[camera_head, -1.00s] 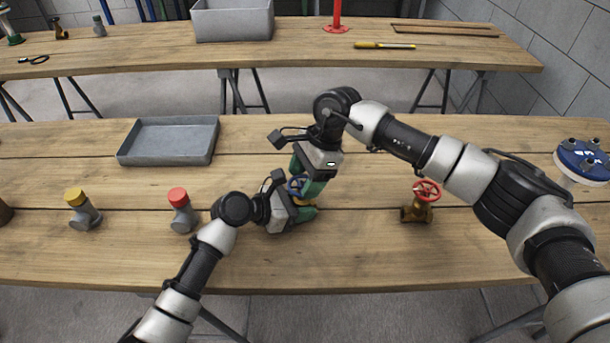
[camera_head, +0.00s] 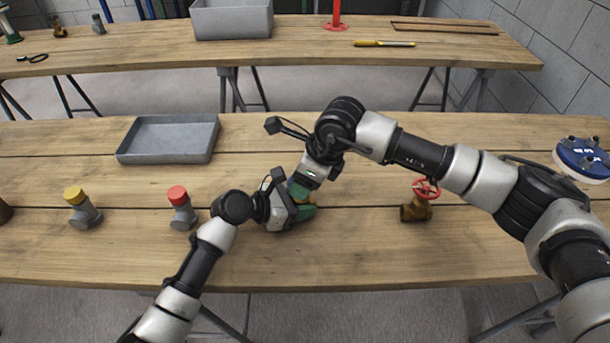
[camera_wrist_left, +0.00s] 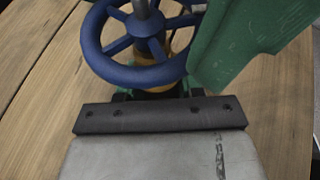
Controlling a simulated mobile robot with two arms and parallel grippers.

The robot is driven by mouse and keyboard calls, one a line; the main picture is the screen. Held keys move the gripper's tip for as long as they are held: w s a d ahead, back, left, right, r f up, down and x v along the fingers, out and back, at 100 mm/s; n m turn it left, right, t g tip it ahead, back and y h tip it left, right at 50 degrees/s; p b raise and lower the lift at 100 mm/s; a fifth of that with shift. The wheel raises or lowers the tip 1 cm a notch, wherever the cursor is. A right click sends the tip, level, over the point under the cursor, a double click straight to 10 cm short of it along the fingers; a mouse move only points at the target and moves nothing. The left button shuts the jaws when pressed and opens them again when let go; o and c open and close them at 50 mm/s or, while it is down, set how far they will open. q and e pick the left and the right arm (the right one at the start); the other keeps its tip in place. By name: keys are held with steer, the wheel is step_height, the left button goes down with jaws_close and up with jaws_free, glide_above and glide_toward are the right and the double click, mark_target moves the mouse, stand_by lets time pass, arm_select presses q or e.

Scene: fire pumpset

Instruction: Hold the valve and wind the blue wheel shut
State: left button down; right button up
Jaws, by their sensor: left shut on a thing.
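The blue wheel (camera_wrist_left: 146,48) fills the upper middle of the left wrist view, on a brass-coloured valve (camera_wrist_left: 160,82). In the head view only a small blue bit of the wheel (camera_head: 297,190) shows between my two grippers. My left gripper (camera_head: 303,212) is shut on the valve, low beside the table top. My right gripper (camera_head: 302,187) comes down from above at the wheel. One green finger (camera_wrist_left: 245,45) stands close against the wheel's right rim in the left wrist view. The other finger is hidden, so its opening cannot be told.
A valve with a red wheel (camera_head: 417,203) stands to the right. Red-capped (camera_head: 181,209) and yellow-capped (camera_head: 82,208) grey fittings stand to the left. A grey tray (camera_head: 168,140) lies behind, and a blue-topped round part (camera_head: 583,158) at far right. The table's front strip is clear.

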steer(key=shift+m, duration=0.4)
steer(key=shift+w, duration=0.1)
steer(key=o, duration=0.9)
steer(key=shift+o, duration=0.2)
steer(key=v, duration=1.2)
